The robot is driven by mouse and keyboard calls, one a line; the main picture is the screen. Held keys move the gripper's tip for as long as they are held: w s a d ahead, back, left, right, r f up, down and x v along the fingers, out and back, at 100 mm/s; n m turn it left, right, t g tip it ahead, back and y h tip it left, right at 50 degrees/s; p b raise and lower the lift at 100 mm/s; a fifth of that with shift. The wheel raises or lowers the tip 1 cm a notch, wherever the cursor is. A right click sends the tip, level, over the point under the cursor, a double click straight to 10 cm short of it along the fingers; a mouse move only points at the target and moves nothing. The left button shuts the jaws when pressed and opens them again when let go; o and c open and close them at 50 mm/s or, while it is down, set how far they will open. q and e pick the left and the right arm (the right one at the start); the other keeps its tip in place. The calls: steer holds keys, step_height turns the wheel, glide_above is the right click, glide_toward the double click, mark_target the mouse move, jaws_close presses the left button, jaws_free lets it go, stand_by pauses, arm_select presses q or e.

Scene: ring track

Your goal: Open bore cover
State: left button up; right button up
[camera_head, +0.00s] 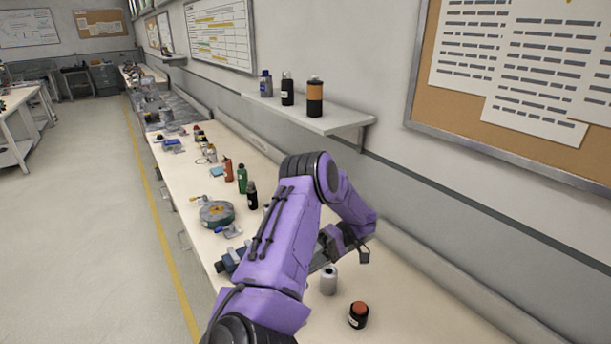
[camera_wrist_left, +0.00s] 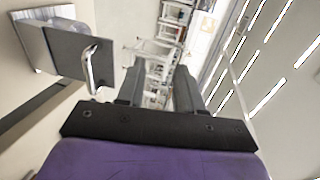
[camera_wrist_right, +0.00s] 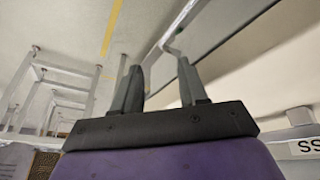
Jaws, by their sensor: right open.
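A round grey-green device (camera_head: 216,213) with a yellow and red centre lies on the bench. I cannot make out for certain which part is the bore cover. A blue and dark metal thing (camera_head: 230,258) on the bench is partly hidden by my purple arm. In the left wrist view my left gripper (camera_wrist_left: 158,85) has its fingers apart with nothing between them.
The long bench (camera_head: 405,300) runs along the wall. A silver cylinder (camera_head: 328,282) and a black jar with a red-orange top (camera_head: 358,315) stand near my arm. Several bottles stand farther along. A wall shelf (camera_head: 318,119) holds three containers. The floor (camera_head: 90,210) at left is clear.

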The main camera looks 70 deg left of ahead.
arm_select(q)
steer(key=s+d+r+b, duration=0.1)
steer(key=s+d+r, duration=0.3)
steer(key=d, duration=0.4)
steer(key=shift+d+r, duration=0.4)
steer(key=shift+c, duration=0.3)
